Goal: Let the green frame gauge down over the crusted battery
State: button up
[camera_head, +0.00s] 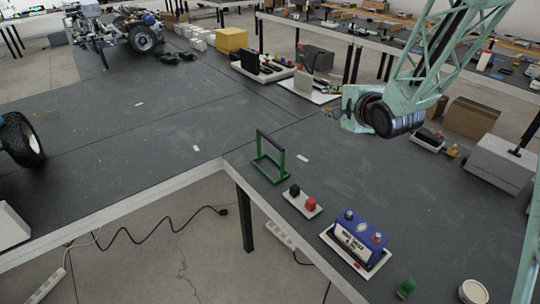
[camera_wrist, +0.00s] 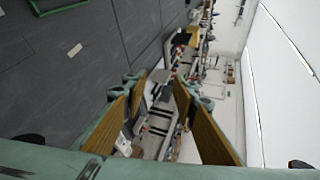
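The green frame gauge (camera_head: 260,163) stands upright on the dark table near its front left corner, in the head view. The battery (camera_head: 352,243), blue and white with red and blue terminal caps, sits on a white tray (camera_head: 379,267) nearer the front edge, right of the gauge. Any crust on it is too small to make out. My gripper (camera_head: 343,112) is raised above the table, behind and right of the gauge, apart from both. In the wrist view my gripper (camera_wrist: 163,92) has its two fingers spread with nothing between them.
A small white plate (camera_head: 302,203) with a black and a red cap lies between gauge and battery. A green piece (camera_head: 406,288) and a white round container (camera_head: 472,291) stand front right. Boxes and a grey case (camera_head: 502,160) line the right back. Mid-table is clear.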

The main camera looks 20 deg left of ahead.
jog(key=a+f+m+y, duration=0.25)
jog(key=a+f, duration=0.25)
jog(key=a, duration=0.4)
jog(key=m+g+y+p, duration=0.1)
jog(key=m+y+p, duration=0.1)
jog(key=m+y, duration=0.25)
send_over(272, 140)
jog(key=d, duration=0.1)
jog(key=shift+n, duration=0.5)
jog(key=shift+s+f, duration=0.15)
jog(key=shift+f, duration=1.5)
jog(key=shift+s+f, duration=0.15)
jog(key=shift+f, duration=1.45)
jog(key=shift+f+b, duration=0.8)
jog(key=shift+f, duration=3.1)
jog(key=shift+w+f, duration=0.1)
jog(key=shift+f, duration=0.1)
jog(key=shift+w+a+r, duration=0.1)
jog(key=shift+w+a, duration=0.2)
jog(key=shift+a, duration=0.15)
